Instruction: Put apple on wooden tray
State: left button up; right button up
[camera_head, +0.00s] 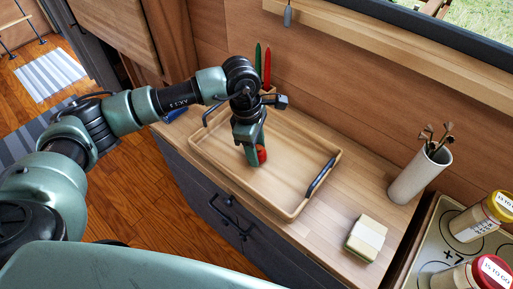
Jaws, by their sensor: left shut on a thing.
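My left gripper (257,156) reaches down over the middle of the tray from the left. It is shut on the red apple (262,154), which shows only in part beside the fingers. The apple is over the tray's inside; I cannot tell whether it touches the tray floor. My right gripper is not in view.
A white cylinder holder (414,175) with utensils stands right of the tray. A pale block (366,238) lies at the counter's front right. Jars with yellow (500,205) and red (494,272) lids stand at the stove. Red and green-handled items (266,68) stand behind the tray.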

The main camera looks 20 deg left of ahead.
pick_arm(q)
jog(key=shift+f, duration=0.2)
jog(key=o, duration=1.4)
jog(key=shift+c, duration=0.2)
jog(key=shift+r, duration=0.1)
jog(key=shift+r, duration=0.5)
notch_tip(320, 180, up, 11)
jog(key=a+b, duration=0.1)
jog(key=b, duration=0.1)
jog(key=shift+a, duration=0.35)
